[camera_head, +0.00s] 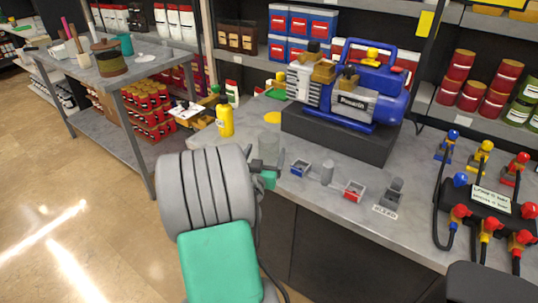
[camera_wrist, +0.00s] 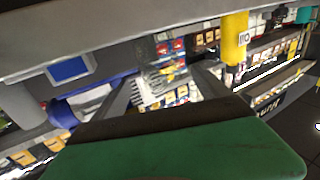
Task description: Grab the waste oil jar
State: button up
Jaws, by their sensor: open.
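A clear, greyish see-through vessel, which looks like the waste oil jar (camera_head: 268,148), stands near the counter's front edge in the head view. My gripper (camera_head: 265,161) is right at it, its fingers apart. In the wrist view, which is turned upside down, my open gripper (camera_wrist: 164,80) has one finger at each side of a see-through shape that seems to be the jar (camera_wrist: 163,62). Its outline is hard to make out against the shelves behind. I cannot tell whether either finger touches it. The jar's lower part is partly hidden by my gripper in the head view.
A yellow bottle (camera_head: 224,120) stands left of the jar, close by; it also shows in the wrist view (camera_wrist: 236,38). A blue vacuum pump (camera_head: 365,95) stands on a dark block behind.

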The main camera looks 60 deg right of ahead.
aim_at(271, 135)
jog(key=p+x, duration=0.2)
jog(key=x, duration=0.4)
jog(key=shift+w+d+r, duration=0.1)
jog(key=shift+r, duration=0.1)
jog(key=c, duration=1.5)
jog(key=shift+c, duration=0.6)
